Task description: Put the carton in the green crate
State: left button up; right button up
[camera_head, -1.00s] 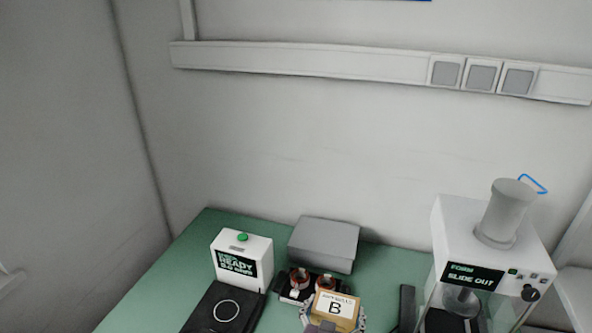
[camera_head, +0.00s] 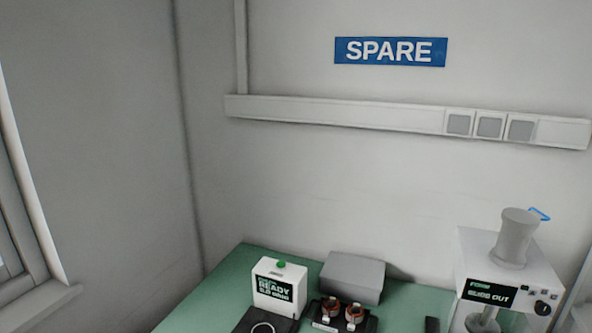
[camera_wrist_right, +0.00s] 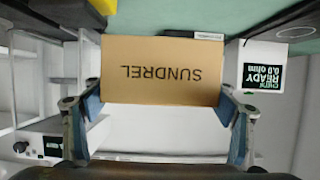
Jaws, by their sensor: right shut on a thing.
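The carton (camera_wrist_right: 160,88), a brown box with the word SUNDREL upside down in the picture, fills the middle of the right wrist view. My right gripper (camera_wrist_right: 160,104) is shut on it, one blue-grey finger at each side. No grippers and no carton show in the head view now. My left gripper is in neither view. I see no green crate in these frames.
A green tabletop (camera_head: 214,292) carries a white READY meter (camera_head: 279,287), a grey box (camera_head: 352,277), copper coils (camera_head: 342,313) and a white machine (camera_head: 500,268) at right. A blue SPARE sign (camera_head: 390,51) is on the wall.

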jog(key=w+d+r, duration=0.1)
jog(key=d+r, duration=0.1)
jog(key=d, duration=1.2)
jog(key=d+r, duration=0.2)
jog(key=d, duration=1.2)
jog(key=shift+n+y, duration=0.6)
jog(key=s+d+f, duration=0.1)
jog(key=s+f, duration=0.1)
jog(key=s+d+f, duration=0.2)
jog(key=s+a+r+n+g+y, duration=0.2)
jog(key=s+a+r+n+y, duration=0.25)
jog(key=a+r, duration=0.3)
jog(key=s+a+r+n+g+y, duration=0.1)
jog(key=s+a+r+n+y, duration=0.2)
jog(key=a+r+n+y, duration=0.45)
jog(key=s+a+r+n+g+y, duration=0.25)
jog(key=a+r, duration=0.25)
jog(key=a, duration=0.5)
pick_arm(q)
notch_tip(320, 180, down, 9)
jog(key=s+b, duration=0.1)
jog(key=b, duration=0.7)
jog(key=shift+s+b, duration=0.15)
jog(key=shift+b, duration=0.2)
pick_arm(e)
notch_tip(320, 180, down, 9)
jog(key=shift+s+a+t, duration=0.3)
jog(key=shift+t, duration=0.05)
